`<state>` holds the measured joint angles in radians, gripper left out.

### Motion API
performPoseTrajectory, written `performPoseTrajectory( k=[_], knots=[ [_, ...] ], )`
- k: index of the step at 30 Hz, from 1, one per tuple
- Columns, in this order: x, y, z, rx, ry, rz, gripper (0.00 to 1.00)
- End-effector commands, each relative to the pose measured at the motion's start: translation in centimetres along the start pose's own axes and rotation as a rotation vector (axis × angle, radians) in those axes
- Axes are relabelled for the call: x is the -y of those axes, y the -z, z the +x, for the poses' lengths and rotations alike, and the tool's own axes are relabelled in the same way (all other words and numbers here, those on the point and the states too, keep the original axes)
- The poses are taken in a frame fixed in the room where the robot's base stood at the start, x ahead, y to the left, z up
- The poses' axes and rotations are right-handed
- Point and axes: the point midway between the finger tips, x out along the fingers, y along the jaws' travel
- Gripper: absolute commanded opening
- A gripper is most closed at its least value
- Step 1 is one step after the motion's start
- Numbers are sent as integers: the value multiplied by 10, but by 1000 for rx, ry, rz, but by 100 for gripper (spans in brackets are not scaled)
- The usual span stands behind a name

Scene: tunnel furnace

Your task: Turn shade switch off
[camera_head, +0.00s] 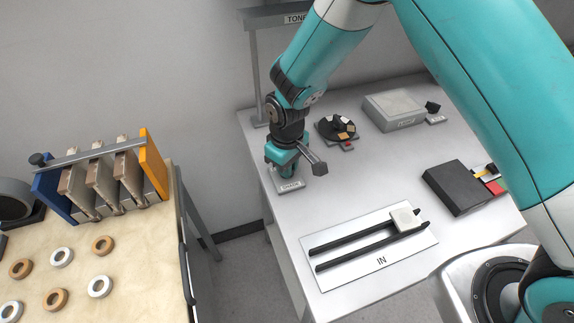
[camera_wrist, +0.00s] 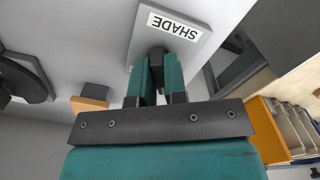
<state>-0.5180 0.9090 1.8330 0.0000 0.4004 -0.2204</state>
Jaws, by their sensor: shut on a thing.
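The shade switch is a small grey plate (camera_wrist: 204,44) labelled SHADE, with a dark knob (camera_wrist: 157,56) on it. In the head view its plate (camera_head: 290,186) lies at the left edge of the grey table. My gripper (camera_wrist: 158,80) is shut on the dark knob, with a teal finger on each side. In the head view my gripper (camera_head: 288,172) points down over the plate and hides the knob. Which way the knob is set cannot be told.
On the grey table (camera_head: 270,215) are a round dark holder (camera_head: 337,130), a grey box (camera_head: 393,110), a black box (camera_head: 457,188) and a white IN plate (camera_head: 345,272) with two dark rails. A wooden table (camera_head: 135,245) with rings and a rack stands left, across a gap.

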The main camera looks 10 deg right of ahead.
Motion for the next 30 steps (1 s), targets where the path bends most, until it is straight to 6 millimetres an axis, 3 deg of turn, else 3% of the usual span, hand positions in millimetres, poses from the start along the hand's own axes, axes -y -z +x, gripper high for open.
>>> performPoseTrajectory(
  k=[6, 7, 10, 18, 22, 26, 30],
  knots=[
    [0, 1, -1, -4, 0, -4, 0],
    [0, 2, -1, -4, 0, -4, 17],
    [0, 1, -1, -4, 0, -3, 38],
    [0, 1, -1, -2, 0, -1, 38],
    [0, 1, -10, -4, -1, -1, 38],
    [0, 2, -33, -8, -1, -1, 38],
    [0, 2, -69, -9, -2, -1, 38]
  ],
)
